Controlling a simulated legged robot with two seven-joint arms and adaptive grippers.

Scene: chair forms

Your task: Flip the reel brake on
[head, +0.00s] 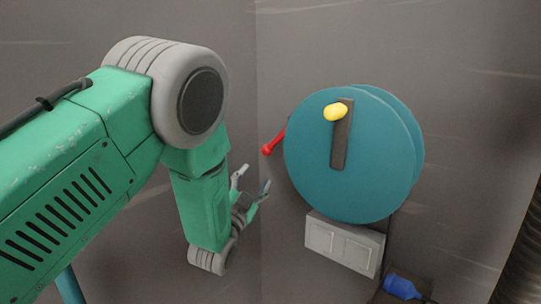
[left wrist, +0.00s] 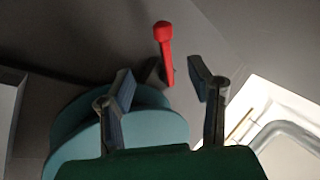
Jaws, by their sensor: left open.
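A teal reel (head: 340,165) is mounted on the wall, with a dark crank bar and a yellow knob (head: 335,112) on its face. The red brake lever (head: 273,144) sticks out from the reel's left side and slants down to the left. In the left wrist view the red lever (left wrist: 164,50) stands beyond the fingertips, between them in the picture. My left gripper (head: 252,180) is open and empty, below and a little left of the lever, apart from it in the head view. It also shows in the left wrist view (left wrist: 162,82). My right gripper is not seen.
A light grey box (head: 343,245) is fixed below the reel. A blue object (head: 402,287) sits at the lower right. Grey walls meet in a corner behind my left gripper. A dark ribbed thing (head: 524,255) stands at the right edge.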

